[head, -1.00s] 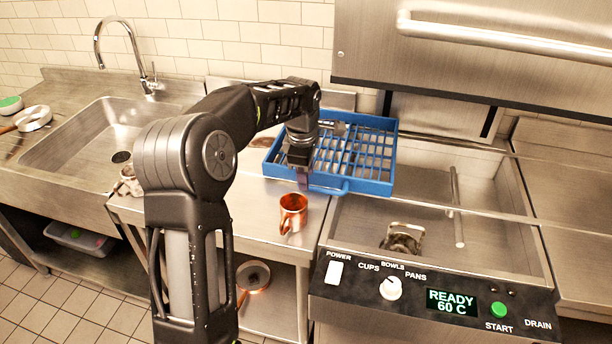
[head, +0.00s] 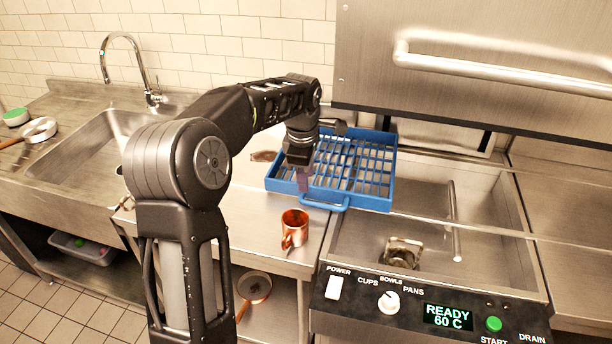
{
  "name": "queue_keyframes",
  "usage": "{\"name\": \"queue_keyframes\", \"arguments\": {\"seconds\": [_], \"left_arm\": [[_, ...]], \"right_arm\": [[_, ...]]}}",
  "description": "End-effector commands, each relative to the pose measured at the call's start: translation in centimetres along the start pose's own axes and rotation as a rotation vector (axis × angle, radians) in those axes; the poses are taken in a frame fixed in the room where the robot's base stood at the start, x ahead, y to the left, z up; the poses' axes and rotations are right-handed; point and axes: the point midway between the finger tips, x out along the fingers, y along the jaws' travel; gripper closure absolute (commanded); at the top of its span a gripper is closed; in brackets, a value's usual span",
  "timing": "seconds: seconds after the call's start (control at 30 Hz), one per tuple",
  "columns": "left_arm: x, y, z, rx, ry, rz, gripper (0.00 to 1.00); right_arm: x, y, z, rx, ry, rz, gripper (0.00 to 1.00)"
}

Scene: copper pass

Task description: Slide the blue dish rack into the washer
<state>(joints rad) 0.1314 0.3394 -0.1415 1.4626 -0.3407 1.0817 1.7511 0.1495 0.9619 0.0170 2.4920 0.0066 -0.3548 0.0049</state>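The blue dish rack (head: 372,203) lies flat at the washer's left side. Its left part is over the steel counter and its right part reaches over the open washer basin (head: 425,225). A blue loop handle sticks out at its front. My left gripper (head: 303,184) points down at the rack's front left, at or just by the front wall near the handle. Its fingers are small and partly hidden, so I cannot tell whether they are shut on the rack. The washer's hood is raised above the basin. My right gripper is not in view.
A copper mug (head: 294,229) stands on the counter in front of the rack. The washer's control panel (head: 425,306) reads READY 60 C. A copper pan (head: 254,287) lies on the shelf below. A sink (head: 95,150) is at the left.

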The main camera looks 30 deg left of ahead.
Motion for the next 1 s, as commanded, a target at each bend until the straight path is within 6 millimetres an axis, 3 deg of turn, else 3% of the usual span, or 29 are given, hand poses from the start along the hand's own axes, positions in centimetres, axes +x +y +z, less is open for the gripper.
{"name": "queue_keyframes", "arguments": {"seconds": [0.4,0.6,0.77,1.0], "left_arm": [[0.1,0.0,0.0,-0.001,0.000,0.000,0.64],[2.3,-0.2,-0.4,0.023,-0.011,0.001,0.64],[2.3,0.0,0.2,0.377,-0.016,0.007,0.64],[2.3,0.1,1.1,1.192,-0.012,0.019,0.64]], "right_arm": [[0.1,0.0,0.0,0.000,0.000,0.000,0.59],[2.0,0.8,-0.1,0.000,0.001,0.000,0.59],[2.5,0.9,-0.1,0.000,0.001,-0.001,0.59],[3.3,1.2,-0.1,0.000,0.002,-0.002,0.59]]}}
